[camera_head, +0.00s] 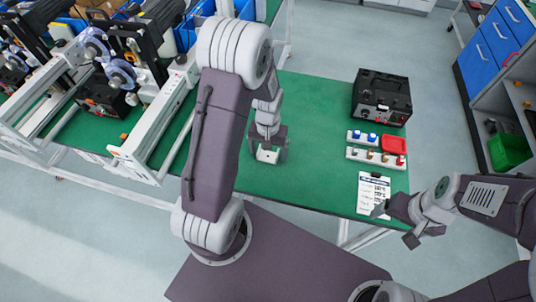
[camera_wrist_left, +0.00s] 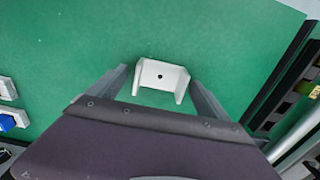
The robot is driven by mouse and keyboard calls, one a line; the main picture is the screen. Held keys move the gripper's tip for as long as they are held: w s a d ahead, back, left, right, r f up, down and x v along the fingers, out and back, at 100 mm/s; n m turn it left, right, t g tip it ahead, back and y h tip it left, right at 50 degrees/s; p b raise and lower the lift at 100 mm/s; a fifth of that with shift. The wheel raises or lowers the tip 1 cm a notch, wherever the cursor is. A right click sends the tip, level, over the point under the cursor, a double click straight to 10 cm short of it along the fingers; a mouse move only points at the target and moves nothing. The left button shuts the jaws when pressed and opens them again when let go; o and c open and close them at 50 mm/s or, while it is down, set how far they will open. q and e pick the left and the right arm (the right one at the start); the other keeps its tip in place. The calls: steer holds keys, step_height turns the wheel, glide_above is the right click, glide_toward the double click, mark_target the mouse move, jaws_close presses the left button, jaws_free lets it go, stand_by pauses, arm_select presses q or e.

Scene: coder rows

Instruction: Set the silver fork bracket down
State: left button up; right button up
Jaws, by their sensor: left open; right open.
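The silver fork bracket (camera_wrist_left: 162,74) is a pale U-shaped piece with a dark hole in its middle. In the left wrist view it lies on the green table top (camera_wrist_left: 90,35), between and just ahead of my left gripper's two fingers (camera_wrist_left: 160,90), with a gap on each side. In the head view the bracket (camera_head: 267,155) shows below my left gripper (camera_head: 268,150), which is open. My right gripper (camera_head: 388,210) is open over the clipboard (camera_head: 373,190) at the table's front right corner and holds nothing that I can see.
A black case (camera_head: 382,97) stands at the back right of the table. In front of it are white holders (camera_head: 376,157) with small coloured parts and a red tray (camera_head: 394,145). Machines on a white frame (camera_head: 150,120) stand at the left. Green surface around the bracket is clear.

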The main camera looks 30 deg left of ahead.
mark_target(268, 155)
arm_select(q)
steer(key=c, duration=1.6)
steer(key=shift+r, duration=0.6)
step_height(268, 155, up, 3)
steer(key=shift+w+f, duration=0.1)
steer(key=s+d+r, duration=0.1)
steer(key=s+r, duration=0.1)
steer(key=s, duration=0.1)
steer(key=s+d+r, duration=0.2)
steer(key=s, duration=0.2)
steer(key=s+d+r, duration=0.2)
steer(key=s+r, duration=0.1)
steer(key=shift+s+d+p, duration=0.25)
steer(key=shift+s+p, duration=0.05)
steer(key=shift+p, duration=0.05)
